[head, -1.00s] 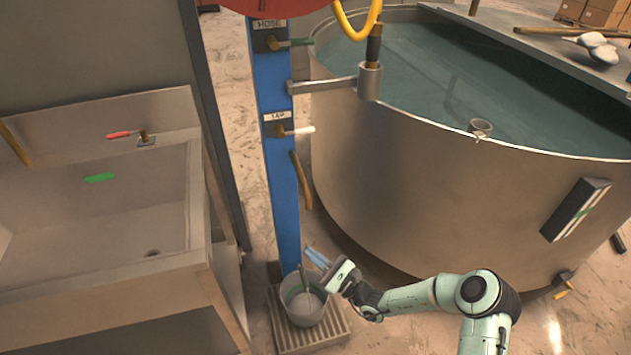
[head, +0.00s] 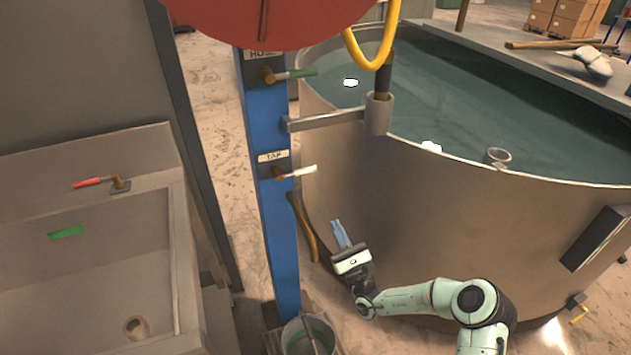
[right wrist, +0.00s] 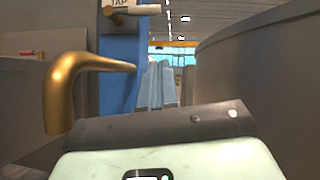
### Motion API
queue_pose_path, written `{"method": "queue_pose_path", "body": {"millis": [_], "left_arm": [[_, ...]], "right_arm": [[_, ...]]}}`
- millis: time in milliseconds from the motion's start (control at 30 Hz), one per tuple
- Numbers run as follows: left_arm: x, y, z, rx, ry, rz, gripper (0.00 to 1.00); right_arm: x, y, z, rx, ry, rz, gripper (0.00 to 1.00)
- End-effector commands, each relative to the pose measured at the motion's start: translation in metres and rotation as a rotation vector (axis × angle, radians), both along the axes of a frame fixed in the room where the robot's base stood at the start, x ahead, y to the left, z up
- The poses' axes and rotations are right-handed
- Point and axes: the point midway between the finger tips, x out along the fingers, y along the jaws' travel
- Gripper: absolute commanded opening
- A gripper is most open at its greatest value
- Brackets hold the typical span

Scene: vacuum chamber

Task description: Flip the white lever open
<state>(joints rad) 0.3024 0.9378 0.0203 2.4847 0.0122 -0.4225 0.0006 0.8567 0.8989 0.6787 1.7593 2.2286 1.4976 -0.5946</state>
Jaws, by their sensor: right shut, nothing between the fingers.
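The white lever (head: 301,171) sits on a brass valve on the blue post (head: 272,205), under a label that reads TAP. It points to the right and slightly up. In the right wrist view the white lever (right wrist: 147,9) shows at the top, pointing right. My right gripper (head: 338,226) is in front of the tank, below and to the right of the lever, apart from it, with its fingers pointing up. Its fingers are shut with nothing between them, and they show in the right wrist view (right wrist: 157,72). My left gripper is not in view.
A brass spout (right wrist: 62,95) is close on the left in the right wrist view. A green lever (head: 303,72) is higher on the post. The large metal tank (head: 430,240) stands right of it. A bucket (head: 308,338) stands at the post's foot. A sink (head: 90,260) is at left.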

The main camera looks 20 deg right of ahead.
Motion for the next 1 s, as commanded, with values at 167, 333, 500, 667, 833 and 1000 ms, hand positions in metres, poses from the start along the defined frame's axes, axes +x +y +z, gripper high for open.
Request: {"method": "queue_pose_path", "body": {"millis": [167,333,500,667,833,1000], "left_arm": [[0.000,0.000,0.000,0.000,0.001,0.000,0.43],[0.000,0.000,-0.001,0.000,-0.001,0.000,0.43],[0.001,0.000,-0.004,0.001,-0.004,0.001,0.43],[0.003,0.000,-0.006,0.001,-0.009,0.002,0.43],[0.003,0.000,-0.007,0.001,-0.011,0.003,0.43],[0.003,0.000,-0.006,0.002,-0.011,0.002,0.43]], "right_arm": [[0.001,0.000,0.000,-0.001,0.000,0.001,0.00],[0.012,0.002,0.008,-0.002,-0.003,0.001,0.00],[0.039,0.004,0.026,-0.001,-0.004,0.002,0.00],[0.069,0.006,0.045,0.000,-0.004,0.001,0.00],[0.087,0.009,0.069,-0.001,-0.003,0.002,0.00],[0.090,0.013,0.087,-0.001,0.000,0.002,0.00]]}}
